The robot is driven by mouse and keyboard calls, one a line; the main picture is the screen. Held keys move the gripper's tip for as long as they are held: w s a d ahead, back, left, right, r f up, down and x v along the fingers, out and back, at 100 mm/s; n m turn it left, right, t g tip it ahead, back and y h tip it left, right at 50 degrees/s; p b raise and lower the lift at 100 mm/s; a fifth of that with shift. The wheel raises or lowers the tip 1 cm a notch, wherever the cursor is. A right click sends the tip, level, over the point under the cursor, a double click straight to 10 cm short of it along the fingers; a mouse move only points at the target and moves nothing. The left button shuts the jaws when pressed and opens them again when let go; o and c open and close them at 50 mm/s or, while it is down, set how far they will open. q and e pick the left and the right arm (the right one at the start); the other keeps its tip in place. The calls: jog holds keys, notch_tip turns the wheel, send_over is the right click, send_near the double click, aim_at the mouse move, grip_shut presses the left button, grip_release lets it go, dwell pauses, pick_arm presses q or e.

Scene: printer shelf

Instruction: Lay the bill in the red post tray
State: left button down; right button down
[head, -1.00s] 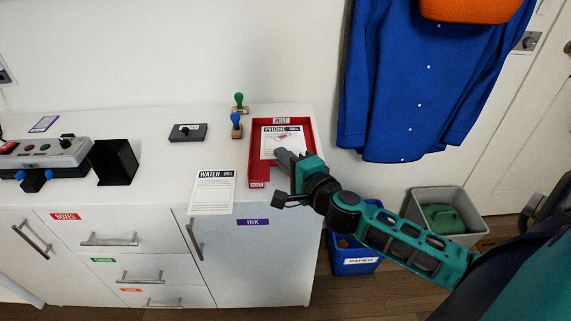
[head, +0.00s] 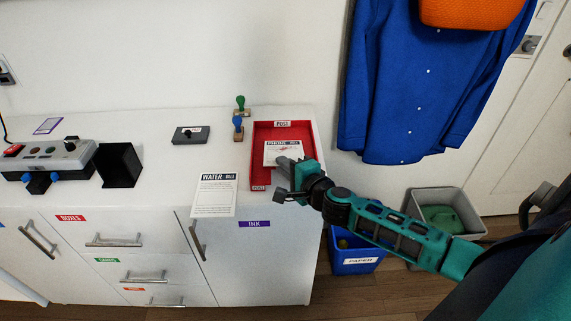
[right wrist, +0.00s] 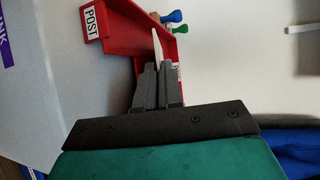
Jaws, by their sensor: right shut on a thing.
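The red post tray (head: 261,176) stands on the white cabinet top, with POST labels at both ends. My right gripper (head: 287,163) is over its near right part, shut on the phone bill (head: 284,151). The bill is over or inside the tray; I cannot tell whether it touches the floor. In the right wrist view the bill (right wrist: 157,48) shows as a thin white edge rising from the closed fingers (right wrist: 157,85), beside the tray wall (right wrist: 121,32). The water bill (head: 214,195) lies at the cabinet's front edge, left of the tray. My left gripper is out of view.
A blue stamp (head: 238,127) and a green stamp (head: 241,104) stand just left of the tray. A dark ink pad (head: 190,135), a black holder (head: 119,164) and a grey button device (head: 48,160) are further left. A blue paper bin (head: 356,261) stands on the floor.

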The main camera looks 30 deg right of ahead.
jog(key=c, duration=1.2)
grip_release()
jog(key=shift+s, duration=0.15)
jog(key=shift+p+v, duration=0.6)
jog(key=shift+v, duration=3.25)
